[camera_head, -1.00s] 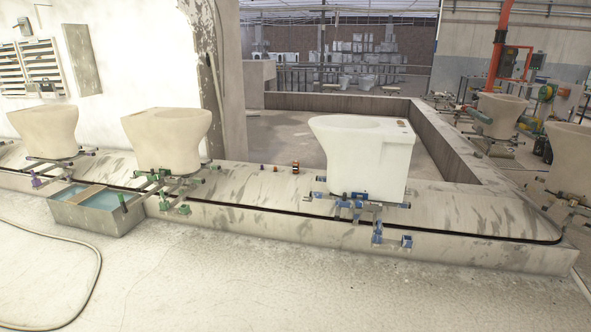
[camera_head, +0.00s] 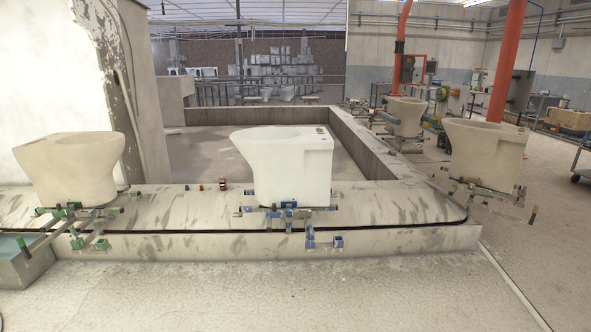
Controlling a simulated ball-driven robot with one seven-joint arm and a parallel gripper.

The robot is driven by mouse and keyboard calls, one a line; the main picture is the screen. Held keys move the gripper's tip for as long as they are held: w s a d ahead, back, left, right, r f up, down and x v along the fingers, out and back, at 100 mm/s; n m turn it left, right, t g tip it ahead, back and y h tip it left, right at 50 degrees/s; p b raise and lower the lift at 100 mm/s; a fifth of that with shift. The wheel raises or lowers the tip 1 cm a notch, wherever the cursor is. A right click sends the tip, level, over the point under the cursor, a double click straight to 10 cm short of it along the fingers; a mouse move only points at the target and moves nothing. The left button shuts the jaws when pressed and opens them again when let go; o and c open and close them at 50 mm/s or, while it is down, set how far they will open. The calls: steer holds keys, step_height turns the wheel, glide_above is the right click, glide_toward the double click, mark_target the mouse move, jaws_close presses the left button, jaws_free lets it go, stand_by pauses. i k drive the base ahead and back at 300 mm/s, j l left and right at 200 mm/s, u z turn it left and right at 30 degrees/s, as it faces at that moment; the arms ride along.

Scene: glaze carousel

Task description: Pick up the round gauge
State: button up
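No object in the head view can be surely told as the round gauge. A small brown-and-dark upright item (camera_head: 222,184) stands on the concrete carousel ledge (camera_head: 165,214), left of the white toilet bowl (camera_head: 292,168). Two smaller dark items, one at the left (camera_head: 187,187) and one nearer the brown item (camera_head: 201,187), stand beside it. They are too small to tell what they are. My gripper is not in view.
The white bowl rests on a blue bracket (camera_head: 290,213). A beige bowl (camera_head: 70,165) sits on a green bracket at left; another beige bowl (camera_head: 484,155) is at right. A blue-lined trough (camera_head: 20,262) stands front left. The floor (camera_head: 250,300) in front is clear.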

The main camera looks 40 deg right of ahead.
mark_target(223, 183)
steer(key=z, duration=0.3)
steer(key=i, duration=4.45)
steer(key=i+j+z, duration=0.1)
steer(key=i, duration=1.4)
steer(key=i+j+z, duration=0.1)
steer(key=i+z, duration=0.25)
